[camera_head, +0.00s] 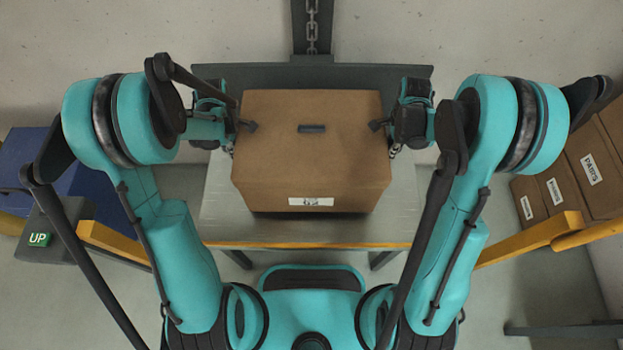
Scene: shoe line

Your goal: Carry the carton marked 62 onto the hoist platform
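The brown carton (312,165) has a white label (311,201) on its front that appears to read 62, and a dark slot in its top. It is over the grey hoist platform (225,220), level and roughly centred; I cannot tell whether it rests there or hangs just above. My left gripper (240,135) is at the carton's left side and my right gripper (386,136) at its right side. A dark fingertip of each shows over the carton's top edge. The other fingers are mostly hidden, so their opening is unclear.
A dark mast with a chain (312,28) rises behind the platform. Yellow rails (530,238) flank it. Other labelled cartons (580,165) stand at right.

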